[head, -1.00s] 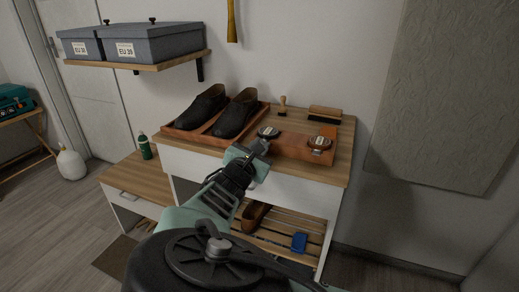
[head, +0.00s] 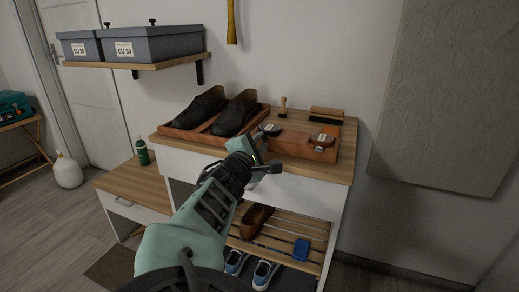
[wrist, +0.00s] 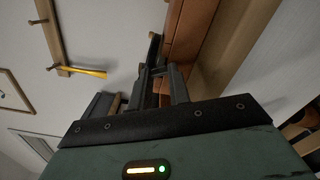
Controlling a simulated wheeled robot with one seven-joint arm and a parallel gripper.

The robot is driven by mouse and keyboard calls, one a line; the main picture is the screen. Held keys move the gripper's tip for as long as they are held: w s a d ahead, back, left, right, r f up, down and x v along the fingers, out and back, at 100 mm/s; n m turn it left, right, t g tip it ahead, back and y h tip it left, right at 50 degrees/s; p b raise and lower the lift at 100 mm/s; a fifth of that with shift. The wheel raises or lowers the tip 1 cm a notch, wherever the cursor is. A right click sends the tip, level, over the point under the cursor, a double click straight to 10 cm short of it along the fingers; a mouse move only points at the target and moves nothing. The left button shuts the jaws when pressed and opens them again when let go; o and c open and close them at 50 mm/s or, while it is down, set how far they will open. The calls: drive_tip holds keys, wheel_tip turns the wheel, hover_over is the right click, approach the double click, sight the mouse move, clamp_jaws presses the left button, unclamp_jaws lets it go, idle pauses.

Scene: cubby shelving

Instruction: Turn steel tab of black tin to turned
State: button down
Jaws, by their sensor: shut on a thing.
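The black tin (head: 270,129) sits in the left part of the leather-brown tray (head: 296,150) on top of the cabinet. My gripper (head: 262,151) is at the front edge of the tray, just below and in front of the black tin. In the wrist view, its dark fingers (wrist: 157,72) are close together beside the brown tray wall (wrist: 187,38). My gripper is shut on the steel tab at the black tin. The tab itself is too small and covered to see its angle.
Black shoes (head: 221,111) stand in a tray on the left. A wooden-handled brush (head: 283,107) and a long brush (head: 326,115) lie behind the tins. A wall shelf with grey boxes (head: 148,45) hangs at the upper left. A slatted rack (head: 285,240) is below.

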drive_tip(key=shift+s+f+m, duration=0.1)
drive_tip(key=shift+f+m, duration=0.2)
idle(1.3)
drive_tip(key=c, duration=1.3)
unclamp_jaws()
drive_tip(key=shift+a, duration=0.1)
drive_tip(key=shift+r, duration=0.15)
